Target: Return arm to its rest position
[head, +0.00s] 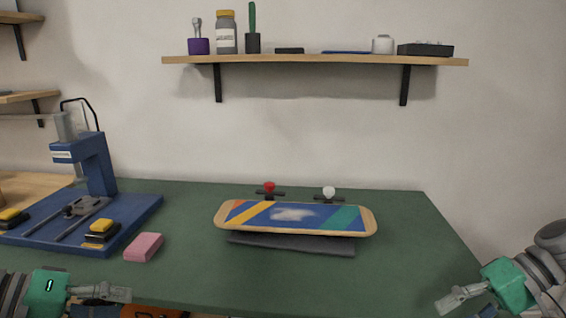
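My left gripper (122,294) is at the bottom left, in front of the table's near edge, with its fingers pointing right. It is seen side-on and I see nothing held in it; whether its fingers are apart is unclear. My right gripper (444,304) is at the bottom right, near the table's front right corner, with its fingers pointing left. It looks empty, but its finger gap does not show clearly. Both grippers are apart from the skateboard deck (292,216), which lies on a dark grey support (290,243) at mid-table.
A blue press (95,165) with yellow-black blocks on its base stands at the left. A pink block (144,247) lies beside it. Red-topped (269,187) and white-topped (329,192) parts stand behind the deck. The green table (420,240) is clear at right. A shelf (310,60) hangs above.

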